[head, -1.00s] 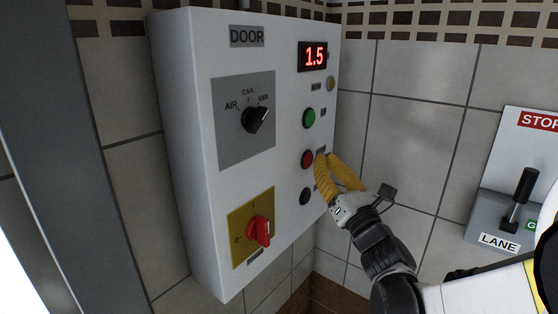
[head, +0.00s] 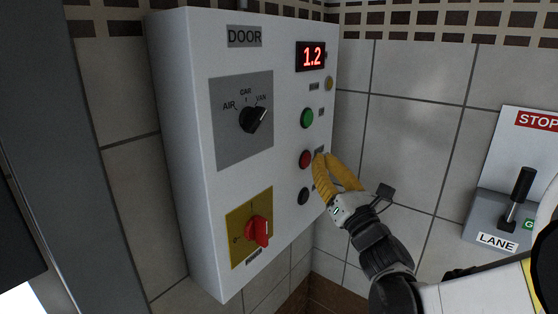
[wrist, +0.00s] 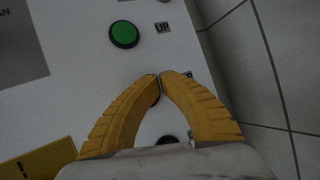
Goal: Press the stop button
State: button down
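The control box (head: 185,150) on the tiled wall carries a round red button (head: 306,159), whose label is too small to read; I take it as the stop button. It lies below a green button (head: 307,118) labelled UP in the wrist view, and above a black button (head: 303,196). My gripper (head: 320,156), with yellow fingers, is shut and empty, its tips just right of the red button. In the wrist view the fingertips (wrist: 160,76) meet, and a sliver of the red button (wrist: 155,101) shows between the fingers. I cannot tell whether they touch the panel.
A red display (head: 311,56) reads 1.2. The box also has a black selector knob (head: 253,119) and a red rotary switch (head: 258,231). At the right is a lever unit (head: 513,200) labelled LANE. A dark panel (head: 18,235) hangs at the far left above a bright gap.

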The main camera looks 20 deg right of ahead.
jog(key=shift+w, duration=0.1)
jog(key=shift+w+a, duration=0.2)
jog(key=shift+w, duration=0.1)
jog(key=shift+w+a, duration=0.25)
jog(key=shift+w, duration=0.1)
dwell(0.8)
jog(key=shift+s+d, duration=0.45)
jog(key=shift+s, duration=0.25)
jog(key=s+d, duration=0.1)
jog(key=s, duration=0.2)
jog(key=s+d, duration=0.1)
jog(key=shift+s+d, duration=0.15)
jog(key=shift+d, duration=0.2)
dwell(0.7)
